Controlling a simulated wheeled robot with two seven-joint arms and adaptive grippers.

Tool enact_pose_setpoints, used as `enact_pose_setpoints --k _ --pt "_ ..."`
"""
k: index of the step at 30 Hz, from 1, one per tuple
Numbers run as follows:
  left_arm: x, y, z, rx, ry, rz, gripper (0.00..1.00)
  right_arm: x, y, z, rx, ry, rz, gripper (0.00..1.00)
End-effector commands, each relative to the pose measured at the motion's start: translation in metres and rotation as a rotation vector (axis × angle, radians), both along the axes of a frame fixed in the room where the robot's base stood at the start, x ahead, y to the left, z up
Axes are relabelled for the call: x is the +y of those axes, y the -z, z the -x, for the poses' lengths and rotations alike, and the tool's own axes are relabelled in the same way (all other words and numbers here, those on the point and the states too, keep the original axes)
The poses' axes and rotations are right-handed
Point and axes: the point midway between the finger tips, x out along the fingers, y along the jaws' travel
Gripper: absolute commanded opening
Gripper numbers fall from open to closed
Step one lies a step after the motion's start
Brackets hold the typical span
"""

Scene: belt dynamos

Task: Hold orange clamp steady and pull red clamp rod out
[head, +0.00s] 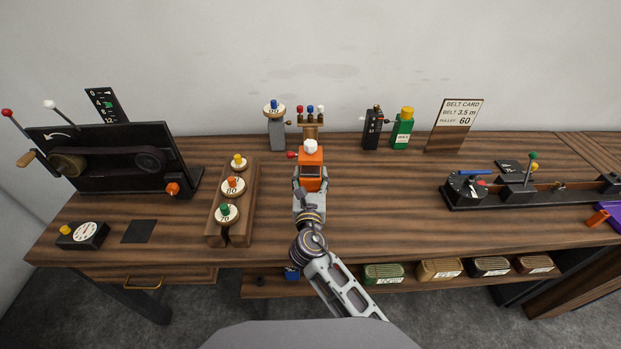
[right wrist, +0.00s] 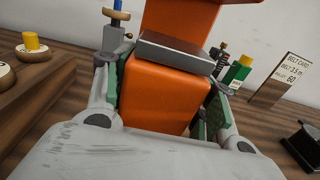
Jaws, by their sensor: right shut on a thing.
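The orange clamp (head: 310,156) stands upright on the table near the middle, with a white knob on top. A red rod end (head: 292,155) sticks out of its left side in the head view. My right gripper (head: 310,184) reaches from the front and is shut on the orange clamp, one finger on each side. The gripper hides the clamp's lower part in the head view. My left gripper is not in view.
Behind the clamp stand a grey post (head: 276,132) and a brass rack (head: 311,127) with small coloured pegs. A wooden tray (head: 245,217) of pulleys lies to the left. A black belt machine (head: 110,182) stands farther left.

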Motion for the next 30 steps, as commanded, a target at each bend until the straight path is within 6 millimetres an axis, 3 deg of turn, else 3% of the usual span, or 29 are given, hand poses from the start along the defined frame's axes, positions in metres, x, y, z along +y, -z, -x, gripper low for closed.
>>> enact_pose_setpoints --k 30 --pt "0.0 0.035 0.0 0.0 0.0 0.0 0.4 0.0 0.052 0.0 -0.004 -0.001 0.0 0.07"
